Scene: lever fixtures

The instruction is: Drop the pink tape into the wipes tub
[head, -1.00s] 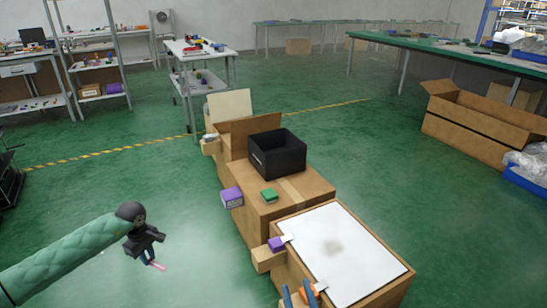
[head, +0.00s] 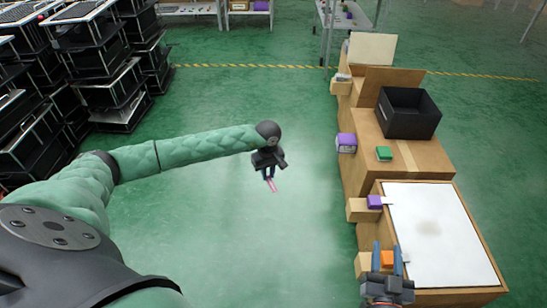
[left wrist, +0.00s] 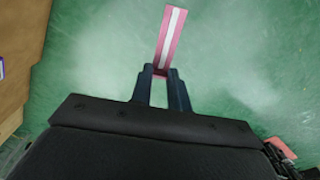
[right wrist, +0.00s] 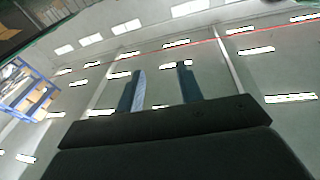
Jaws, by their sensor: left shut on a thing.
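The pink tape (head: 272,186), a flat strip with a pale centre stripe, hangs from my left gripper (head: 270,175) above the green floor. In the left wrist view the tape (left wrist: 170,35) sticks out beyond the fingertips (left wrist: 161,72), which are shut on its near end. My right gripper (head: 388,255) is at the lower right, beside the white-topped box. In the right wrist view its fingers (right wrist: 160,85) are apart with nothing between them, pointing up toward the ceiling. I cannot tell for sure which container is the wipes tub; a purple-and-white box (head: 346,143) sits at the cardboard boxes' left side.
An open black bin (head: 408,113) and a green block (head: 384,153) stand on a cardboard box (head: 425,155). A white-topped box (head: 445,235) is nearer, with a small purple item (head: 375,202) at its left. Black racks (head: 100,70) stand at left. Floor between is clear.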

